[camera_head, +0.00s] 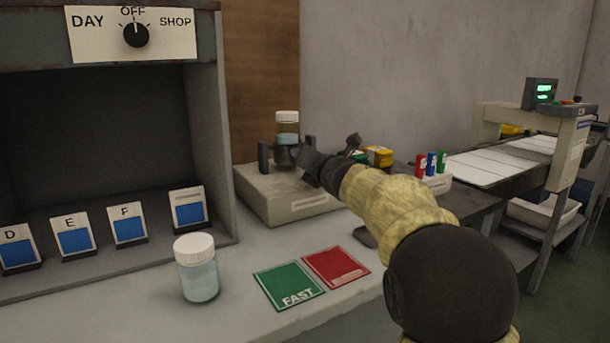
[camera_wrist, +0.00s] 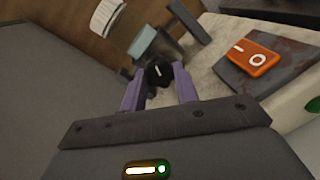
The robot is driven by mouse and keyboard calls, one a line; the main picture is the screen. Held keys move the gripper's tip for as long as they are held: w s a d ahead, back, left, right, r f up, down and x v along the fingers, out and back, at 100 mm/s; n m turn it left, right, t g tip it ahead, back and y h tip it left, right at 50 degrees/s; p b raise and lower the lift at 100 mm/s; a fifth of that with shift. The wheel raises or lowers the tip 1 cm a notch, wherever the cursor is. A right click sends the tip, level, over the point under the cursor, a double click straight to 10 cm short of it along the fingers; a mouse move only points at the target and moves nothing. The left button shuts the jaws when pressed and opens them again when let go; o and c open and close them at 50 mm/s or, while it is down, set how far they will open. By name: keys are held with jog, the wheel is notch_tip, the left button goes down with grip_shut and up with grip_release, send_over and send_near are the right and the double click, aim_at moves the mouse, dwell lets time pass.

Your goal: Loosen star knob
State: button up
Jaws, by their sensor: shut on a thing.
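The black star knob (camera_wrist: 158,73) with a white mark sits between my fingertips in the wrist view. My gripper (camera_wrist: 158,82) is shut on it, one purple finger on each side. In the head view my gripper (camera_head: 304,163) reaches to the front of the jar holder on the beige machine (camera_head: 272,207), and the knob is hard to make out there. A jar (camera_head: 287,130) stands upright in that holder between dark posts. The same jar with its white ribbed lid (camera_wrist: 107,18) shows tilted in the wrist view.
An orange rocker switch (camera_wrist: 254,57) is on the machine, right of the knob. A second jar (camera_head: 197,268) with a white lid stands on the bench near green (camera_head: 288,284) and red (camera_head: 337,266) cards. A dark booth (camera_head: 100,140) stands left.

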jog(key=shift+f+n+b, duration=0.1)
jog(key=shift+n+b, duration=1.3)
jog(key=shift+b, duration=0.05)
jog(key=o, duration=1)
jog(key=shift+c, duration=0.2)
jog(key=f+v, duration=0.1)
jog(key=v, duration=1.6)
jog(key=shift+r, duration=0.2)
jog(key=shift+s, duration=0.1)
